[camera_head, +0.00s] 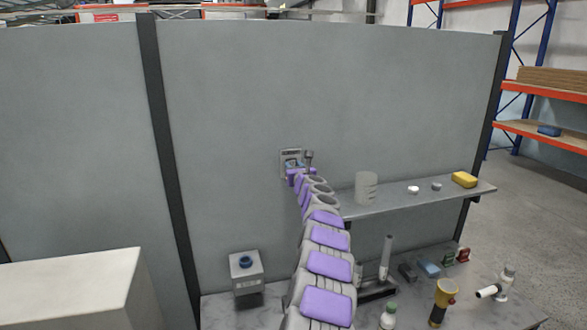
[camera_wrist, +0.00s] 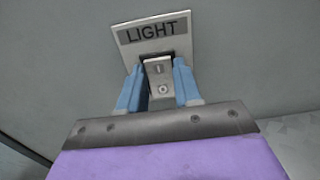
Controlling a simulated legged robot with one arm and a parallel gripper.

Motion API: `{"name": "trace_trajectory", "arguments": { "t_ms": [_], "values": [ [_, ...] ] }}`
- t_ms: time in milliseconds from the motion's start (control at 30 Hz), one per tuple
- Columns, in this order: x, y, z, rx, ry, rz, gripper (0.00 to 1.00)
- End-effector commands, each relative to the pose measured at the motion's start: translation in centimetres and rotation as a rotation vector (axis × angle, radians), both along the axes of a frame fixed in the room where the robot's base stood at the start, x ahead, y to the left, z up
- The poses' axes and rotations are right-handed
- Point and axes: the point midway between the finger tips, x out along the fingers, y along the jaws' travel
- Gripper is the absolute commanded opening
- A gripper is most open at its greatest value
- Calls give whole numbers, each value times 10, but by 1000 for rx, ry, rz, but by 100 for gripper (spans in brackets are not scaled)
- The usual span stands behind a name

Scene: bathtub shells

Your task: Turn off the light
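A wall plate (camera_wrist: 132,33) marked LIGHT is on the grey panel, with a rocker switch (camera_wrist: 160,78) marked I above and O below. In the head view the plate (camera_head: 291,155) is partly hidden behind the end of my arm. My gripper (camera_wrist: 160,88) is in front of the switch. Its two blue fingers are apart, one on each side of the switch, and nothing is held between them. I cannot tell whether the fingers touch the switch or the plate. My gripper (camera_head: 293,164) is small in the head view.
A grey shelf (camera_head: 405,201) to the right holds a yellow sponge-like block (camera_head: 464,179) and a grey cylinder (camera_head: 366,188). The panel around the plate is clear.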

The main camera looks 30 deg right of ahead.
Motion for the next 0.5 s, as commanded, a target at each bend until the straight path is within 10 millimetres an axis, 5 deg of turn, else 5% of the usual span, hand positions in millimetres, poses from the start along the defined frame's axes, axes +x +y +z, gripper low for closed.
{"name": "trace_trajectory", "arguments": {
  "t_ms": [300, 500],
  "values": [
    [-1, -1, 0, 0, 0, -2, 1],
    [0, -1, -4, -3, -16, -2, 1]
  ]
}}
